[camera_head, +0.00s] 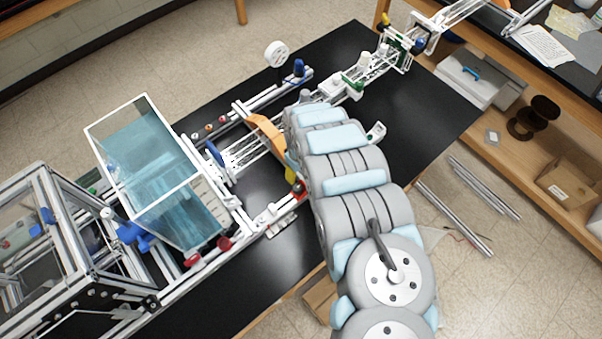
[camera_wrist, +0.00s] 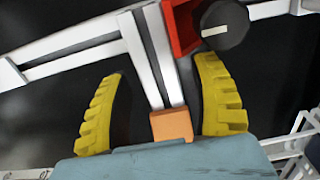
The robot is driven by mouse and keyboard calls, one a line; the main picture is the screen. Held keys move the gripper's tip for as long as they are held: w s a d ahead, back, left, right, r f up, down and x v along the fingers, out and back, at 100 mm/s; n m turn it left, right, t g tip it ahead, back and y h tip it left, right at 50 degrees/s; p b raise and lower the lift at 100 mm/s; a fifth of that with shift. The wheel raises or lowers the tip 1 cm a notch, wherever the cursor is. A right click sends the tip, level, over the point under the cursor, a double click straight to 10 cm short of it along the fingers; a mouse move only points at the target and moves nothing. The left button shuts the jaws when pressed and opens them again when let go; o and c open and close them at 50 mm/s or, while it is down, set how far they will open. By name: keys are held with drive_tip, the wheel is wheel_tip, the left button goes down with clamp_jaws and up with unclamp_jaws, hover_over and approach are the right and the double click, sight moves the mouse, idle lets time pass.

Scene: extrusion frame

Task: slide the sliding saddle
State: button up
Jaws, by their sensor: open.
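My gripper (camera_wrist: 162,70) is open, with its ridged yellow fingers apart and pointing at a white extrusion rail (camera_wrist: 75,42). A white bar (camera_wrist: 158,55) runs between the fingers, with an orange block (camera_wrist: 172,125) at its near end. A red block with a dark round knob (camera_wrist: 224,24) sits on the rail just beyond the right fingertip. It may be the sliding saddle; I cannot tell for certain. In the head view a yellow finger (camera_head: 291,170) shows beside a small red part (camera_head: 299,188). My arm hides much of that spot.
A clear tank of blue liquid (camera_head: 160,170) stands left of my gripper, near a metal frame box (camera_head: 50,240). White rails with several fittings run to the upper right. The black tabletop (camera_head: 440,110) has bare room at right. An orange curved piece (camera_head: 265,130) stands close behind.

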drive_tip(key=shift+f, duration=0.75)
drive_tip(key=shift+d, duration=0.1)
